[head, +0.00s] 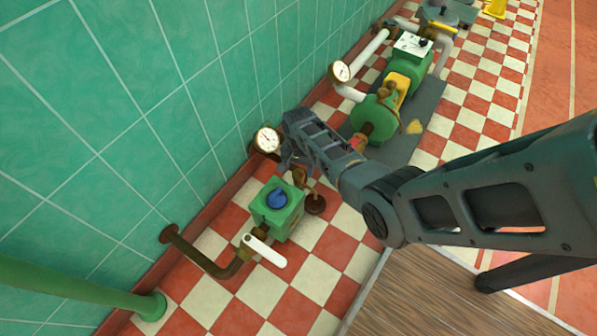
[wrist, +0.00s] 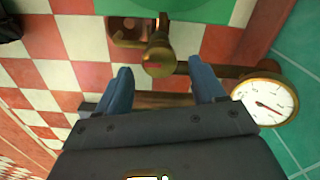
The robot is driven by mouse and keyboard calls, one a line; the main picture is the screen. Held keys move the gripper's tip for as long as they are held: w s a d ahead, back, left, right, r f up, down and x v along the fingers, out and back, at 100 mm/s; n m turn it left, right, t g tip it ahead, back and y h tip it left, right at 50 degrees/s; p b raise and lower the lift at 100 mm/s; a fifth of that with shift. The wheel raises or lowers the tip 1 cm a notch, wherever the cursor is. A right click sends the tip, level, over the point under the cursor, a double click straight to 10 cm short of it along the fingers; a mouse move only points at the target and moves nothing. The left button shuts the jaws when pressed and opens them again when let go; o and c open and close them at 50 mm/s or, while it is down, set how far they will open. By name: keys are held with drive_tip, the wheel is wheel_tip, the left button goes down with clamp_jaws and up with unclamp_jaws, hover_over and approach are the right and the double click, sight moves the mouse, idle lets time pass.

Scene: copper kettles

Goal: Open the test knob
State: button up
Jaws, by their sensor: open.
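My gripper (wrist: 158,72) is open in the wrist view, with its two blue fingers apart. A round brass knob (wrist: 158,58) with a red mark on its end shows between and just beyond the fingertips; I cannot tell whether they touch it. No label naming it the test knob is readable. It sits by brass pipework next to a green body. In the head view my gripper (head: 291,160) is partly hidden by my arm, above the green box (head: 277,220). A blue knob (head: 277,198) is on top of that box.
A white lever (head: 264,250) sticks out from the brown pipe (head: 205,257). A round gauge (head: 267,139) stands close to my gripper, also in the wrist view (wrist: 264,103). The tiled wall (head: 130,110) is at the left. A green pump (head: 374,117) stands farther back.

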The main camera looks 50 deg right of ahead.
drive_tip(key=shift+f, duration=0.75)
drive_tip(key=shift+c, duration=0.5)
drive_tip(key=c, duration=1)
drive_tip(key=shift+o, duration=0.2)
